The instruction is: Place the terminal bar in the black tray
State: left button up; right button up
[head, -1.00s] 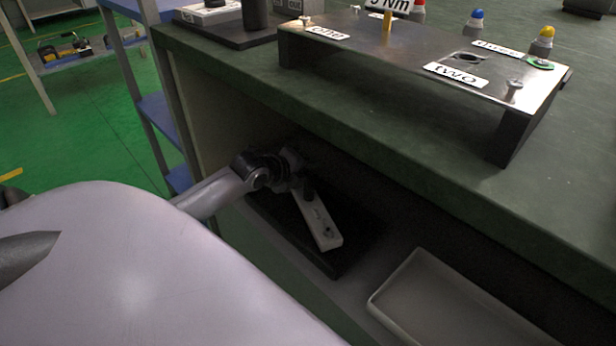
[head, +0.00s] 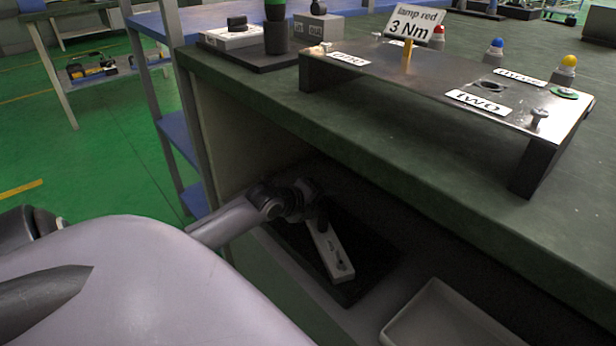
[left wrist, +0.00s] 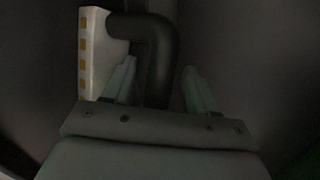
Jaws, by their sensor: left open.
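The terminal bar, a long white bar (head: 332,252), lies on the black tray (head: 373,268) on the shelf under the green workbench. A black curved handle stands at its far end. In the left wrist view, a white part with several orange-yellow squares (left wrist: 97,52) shows beside the black curved handle (left wrist: 158,62). My left gripper (head: 314,208) is at the far end of the bar. In the wrist view its two fingers (left wrist: 160,88) are apart, with the handle between or just beyond them; contact cannot be told. My right gripper is not in view.
The workbench top (head: 420,140) overhangs the shelf close above my left arm. A pale empty tray (head: 440,318) stands to the right of the black tray. A metal plate with labels (head: 450,85) stands on the bench. A blue-shelved rack (head: 180,140) is at the left.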

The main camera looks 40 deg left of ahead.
pick_arm(q)
jog(key=p+v, duration=0.1)
jog(key=v, duration=0.2)
jog(key=shift+s+r+p, duration=0.3)
jog(key=shift+p, duration=0.05)
jog(key=p+v, duration=0.3)
jog(key=v, duration=0.4)
jog(key=shift+s, duration=0.4)
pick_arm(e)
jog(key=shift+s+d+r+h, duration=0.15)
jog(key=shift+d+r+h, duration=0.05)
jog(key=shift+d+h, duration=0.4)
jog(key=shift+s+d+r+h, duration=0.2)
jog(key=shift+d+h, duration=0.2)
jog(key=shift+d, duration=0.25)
pick_arm(q)
jog(key=shift+r, duration=0.15)
jog(key=s+d+n+h, duration=0.1)
jog(key=s+d+n, duration=0.2)
jog(key=d+n, duration=0.3)
jog(key=s+d+n+h, duration=0.2)
jog(key=d+n, duration=0.4)
jog(key=d, duration=0.8)
jog(key=s+d+n+h, duration=0.2)
jog(key=d+n, duration=0.4)
jog(key=d, duration=0.4)
jog(key=shift+s, duration=0.9)
